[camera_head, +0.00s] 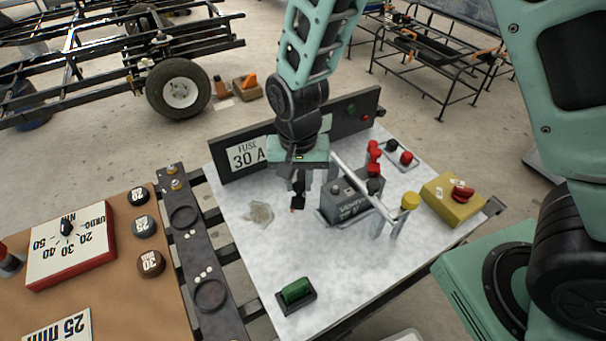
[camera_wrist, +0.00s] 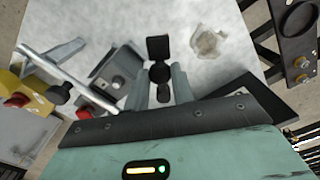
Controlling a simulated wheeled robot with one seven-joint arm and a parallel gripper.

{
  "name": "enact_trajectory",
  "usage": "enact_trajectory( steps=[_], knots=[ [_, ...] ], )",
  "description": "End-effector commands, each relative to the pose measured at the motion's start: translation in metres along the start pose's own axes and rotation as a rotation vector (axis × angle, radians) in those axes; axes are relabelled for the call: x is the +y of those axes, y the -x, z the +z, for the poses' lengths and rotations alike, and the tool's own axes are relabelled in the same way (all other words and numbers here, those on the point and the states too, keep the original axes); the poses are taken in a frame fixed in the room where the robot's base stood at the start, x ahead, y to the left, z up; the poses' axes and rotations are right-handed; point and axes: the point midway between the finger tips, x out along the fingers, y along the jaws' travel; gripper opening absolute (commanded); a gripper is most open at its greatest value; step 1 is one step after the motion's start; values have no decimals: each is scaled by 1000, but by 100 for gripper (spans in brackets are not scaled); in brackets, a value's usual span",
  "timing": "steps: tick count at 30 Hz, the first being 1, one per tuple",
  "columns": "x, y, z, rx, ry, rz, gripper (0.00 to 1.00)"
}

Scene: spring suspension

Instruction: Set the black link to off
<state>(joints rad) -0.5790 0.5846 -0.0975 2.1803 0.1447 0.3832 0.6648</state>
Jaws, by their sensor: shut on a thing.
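The black link (camera_head: 298,201) hangs below my gripper (camera_head: 306,182) in the head view, over the white-grey board. In the wrist view the black link (camera_wrist: 158,48) shows a square end and a rounded part. The rounded part lies between the two fingers of my gripper (camera_wrist: 162,76), which are shut on it. My gripper hides what is behind the link. I cannot tell whether the link touches the board or which position it is in. A grey box (camera_head: 343,206) with lettering stands just right of it.
A grey rod (camera_head: 352,177) with a black knob (camera_head: 375,186) crosses beside the box. A yellow box (camera_head: 452,199), red knobs (camera_head: 374,157) and a green switch (camera_head: 296,291) sit on the board (camera_head: 345,270). A fuse panel (camera_head: 240,151) stands behind. The board's front is mostly clear.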

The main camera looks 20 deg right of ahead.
Motion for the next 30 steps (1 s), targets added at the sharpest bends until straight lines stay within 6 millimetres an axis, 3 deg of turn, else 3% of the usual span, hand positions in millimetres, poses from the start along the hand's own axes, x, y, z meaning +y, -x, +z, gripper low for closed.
enact_trajectory(
  steps=[18, 19, 21, 30],
  knots=[
    [-3, 1, -2, 5, -46, -4, 0],
    [-3, 1, -2, 5, -46, -4, 30],
    [-3, 1, -2, 4, -45, -4, 47],
    [-3, 2, -1, 2, -42, -2, 47]
  ],
)
